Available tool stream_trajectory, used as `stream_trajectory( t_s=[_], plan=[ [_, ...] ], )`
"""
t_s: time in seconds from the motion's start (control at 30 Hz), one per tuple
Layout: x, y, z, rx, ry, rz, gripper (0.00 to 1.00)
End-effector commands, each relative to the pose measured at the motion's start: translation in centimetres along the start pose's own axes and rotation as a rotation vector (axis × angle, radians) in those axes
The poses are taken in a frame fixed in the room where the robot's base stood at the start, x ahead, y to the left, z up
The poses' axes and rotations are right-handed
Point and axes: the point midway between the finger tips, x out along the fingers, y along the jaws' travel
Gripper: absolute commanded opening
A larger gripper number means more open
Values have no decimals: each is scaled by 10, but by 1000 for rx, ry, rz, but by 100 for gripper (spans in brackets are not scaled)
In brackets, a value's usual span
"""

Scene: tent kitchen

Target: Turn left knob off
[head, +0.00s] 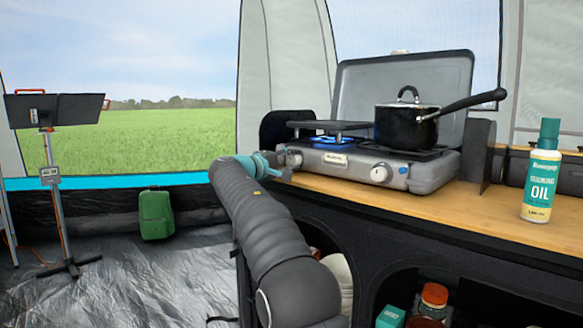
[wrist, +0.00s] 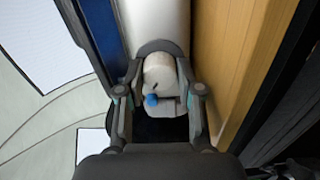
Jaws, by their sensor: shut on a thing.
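The grey two-burner camping stove (head: 431,176) stands on the wooden counter with its lid up. Blue flame (head: 325,141) shows at its left burner. My gripper (head: 282,166) is at the left end of the stove front, where it mostly hides the left knob in the head view. In the wrist view the pale left knob (wrist: 159,70) sits between my two fingers, which are closed on its sides. A small blue spot (wrist: 151,100) shows beside the knob. The right knob (head: 380,173) is uncovered.
A black pot (head: 406,126) stands on the right burner, its handle pointing right. An oil bottle (head: 541,172) stands on the wooden counter (head: 455,208) at right. Shelves below hold jars (head: 433,298). A green case (head: 155,215) is on the floor at left.

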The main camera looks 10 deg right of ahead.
Motion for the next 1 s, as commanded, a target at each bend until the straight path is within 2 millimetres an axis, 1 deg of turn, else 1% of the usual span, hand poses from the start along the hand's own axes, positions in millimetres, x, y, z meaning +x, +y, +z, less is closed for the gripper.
stream_trajectory(
  t_s=[0.03, 0.6, 0.8, 1.0],
  plan=[
    [0, -2, -1, 44, 3, 1, 1],
    [0, -1, -1, 582, 3, 0, 1],
    [0, 0, 0, 747, 3, 0, 1],
    [0, 0, 0, 872, 2, -1, 1]
  ],
)
